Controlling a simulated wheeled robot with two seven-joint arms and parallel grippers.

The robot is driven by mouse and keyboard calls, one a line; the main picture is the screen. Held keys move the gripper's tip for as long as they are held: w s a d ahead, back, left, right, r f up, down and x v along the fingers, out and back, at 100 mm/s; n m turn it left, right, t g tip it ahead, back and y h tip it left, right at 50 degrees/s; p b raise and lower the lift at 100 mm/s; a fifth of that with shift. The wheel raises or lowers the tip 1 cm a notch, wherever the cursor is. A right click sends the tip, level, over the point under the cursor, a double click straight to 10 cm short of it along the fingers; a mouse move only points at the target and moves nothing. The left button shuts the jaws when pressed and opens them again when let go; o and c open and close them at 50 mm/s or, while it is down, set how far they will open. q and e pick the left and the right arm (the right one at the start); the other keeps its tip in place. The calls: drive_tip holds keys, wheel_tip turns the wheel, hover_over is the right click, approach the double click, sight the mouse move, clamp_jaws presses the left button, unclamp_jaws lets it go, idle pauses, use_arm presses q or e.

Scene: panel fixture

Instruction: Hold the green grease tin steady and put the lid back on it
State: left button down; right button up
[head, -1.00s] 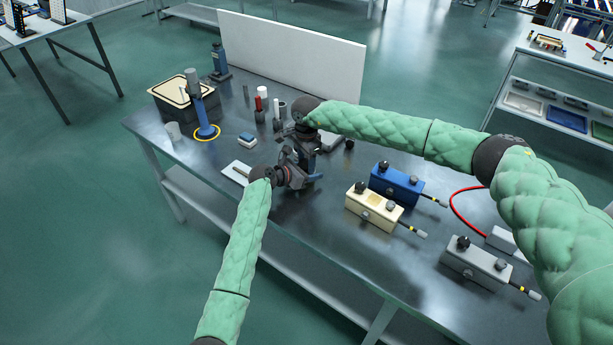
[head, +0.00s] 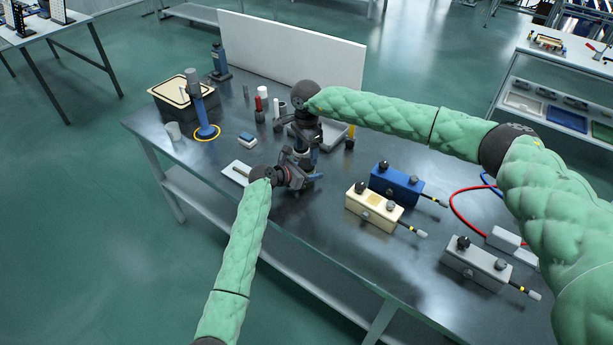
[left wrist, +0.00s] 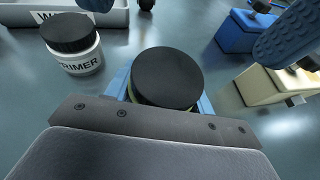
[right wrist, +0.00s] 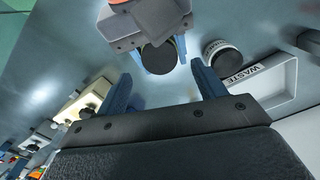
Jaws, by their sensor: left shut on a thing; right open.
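My left gripper (left wrist: 165,88) is shut around the grease tin, whose body is mostly hidden; only a thin yellow-green edge shows under its top. A round black lid (left wrist: 168,78) covers the tin's top and looks level; I cannot tell whether it is fully seated. The lid also shows in the right wrist view (right wrist: 158,58), beyond my right fingertips. My right gripper (right wrist: 160,78) is open and empty, above the tin and apart from it. One blue ribbed right finger shows at the upper right of the left wrist view. In the head view, the grippers hide the tin.
A black-lidded primer tin (left wrist: 72,45) stands beside the held tin, near the waste tray (right wrist: 285,85). Cream (head: 374,208), blue (head: 396,183) and grey (head: 475,262) boxes with knobs stand to the right. A blue post (head: 205,115) and a white panel (head: 290,55) stand farther back.

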drive_tip(key=o, duration=0.6)
drive_tip(key=shift+c, duration=0.2)
wheel_tip(320, 180, up, 12)
idle(0.3)
use_arm(q)
drive_tip(key=shift+c, duration=2.3)
unclamp_jaws()
use_arm(e)
drive_tip(key=shift+f, duration=0.1)
use_arm(q)
drive_tip(key=shift+s+a+r, duration=0.1)
drive_tip(key=shift+s+a, duration=0.2)
drive_tip(key=shift+a, duration=0.1)
drive_tip(key=shift+b+v, duration=1.05)
drive_tip(key=shift+v, duration=2.35)
use_arm(e)
drive_tip(key=shift+f, duration=1)
